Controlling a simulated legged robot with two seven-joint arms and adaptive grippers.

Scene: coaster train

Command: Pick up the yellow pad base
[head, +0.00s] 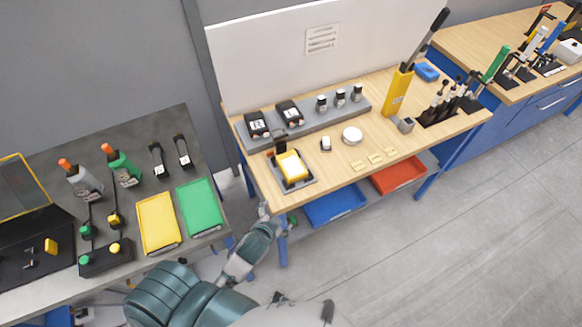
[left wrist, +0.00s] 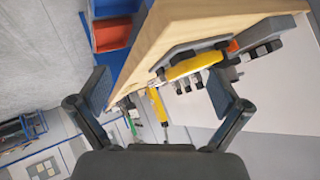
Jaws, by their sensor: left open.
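The yellow pad base (head: 292,165) is a yellow block on a dark grey plate (head: 303,184) at the near left corner of the wooden workbench, with a black upright part behind it. In the left wrist view the yellow pad base (left wrist: 190,67) shows edge-on beyond the fingers, towards the right finger. My left gripper (head: 265,211) is just off the bench's front left corner, apart from the pad base. Its two fingers (left wrist: 160,95) are spread wide with nothing between them. My right gripper does not show.
Behind the pad base is a grey rack (head: 300,120) with black devices. A white round piece (head: 352,135) and small yellow parts (head: 375,159) lie to the right. Blue (head: 334,203) and red (head: 398,175) bins sit below. A grey side table (head: 150,110) with trays stands left.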

